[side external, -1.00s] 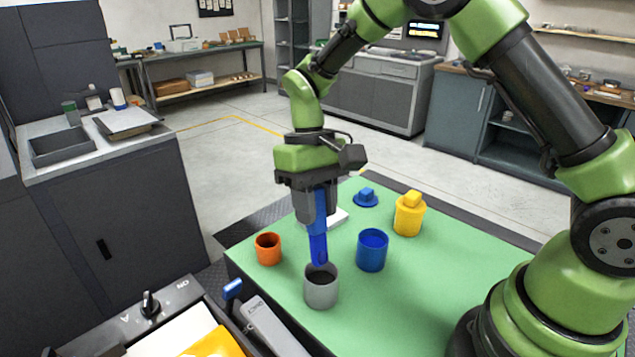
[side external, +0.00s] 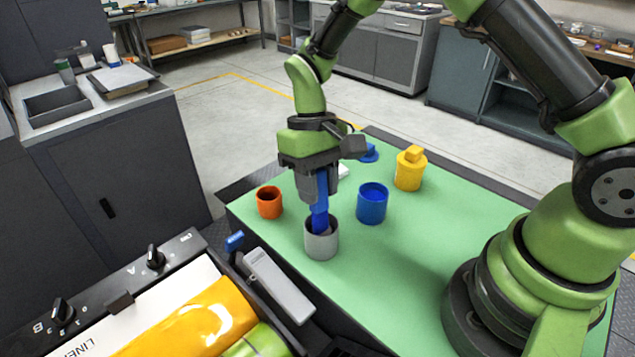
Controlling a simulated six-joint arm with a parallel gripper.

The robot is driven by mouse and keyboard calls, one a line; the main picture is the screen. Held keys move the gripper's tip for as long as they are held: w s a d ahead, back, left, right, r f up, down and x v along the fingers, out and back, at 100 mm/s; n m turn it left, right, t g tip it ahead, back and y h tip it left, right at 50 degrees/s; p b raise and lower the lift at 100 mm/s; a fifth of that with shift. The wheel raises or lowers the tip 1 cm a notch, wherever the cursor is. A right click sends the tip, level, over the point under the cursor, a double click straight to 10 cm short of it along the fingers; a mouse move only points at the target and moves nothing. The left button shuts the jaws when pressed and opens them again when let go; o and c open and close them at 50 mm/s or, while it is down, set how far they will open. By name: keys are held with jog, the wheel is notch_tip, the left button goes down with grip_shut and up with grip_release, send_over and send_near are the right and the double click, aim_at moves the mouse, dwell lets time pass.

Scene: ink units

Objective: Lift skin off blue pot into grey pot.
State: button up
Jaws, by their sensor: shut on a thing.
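My gripper (side external: 311,189) is shut on a blue tool (side external: 320,212) that points down. The tool's lower end is inside the mouth of the grey pot (side external: 321,245), and its tip is hidden by the pot's wall. The blue pot (side external: 372,206) stands open, upright, to the right of the grey pot and a little behind it. Its inside looks bright blue; I cannot make out any skin in it or on the tool. A blue lid (side external: 369,154) lies on the green mat behind, partly hidden by my wrist.
An orange pot (side external: 269,204) stands open at left on the green mat (side external: 420,250). A yellow pot (side external: 409,172) with its lid on stands at back right. A white object (side external: 343,171) shows partly behind my gripper. Machine rollers and a grey lever lie in front.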

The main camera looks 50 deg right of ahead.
dwell(0.4)
notch_tip(320, 180, up, 10)
jog(key=shift+f, duration=0.1)
dwell(0.5)
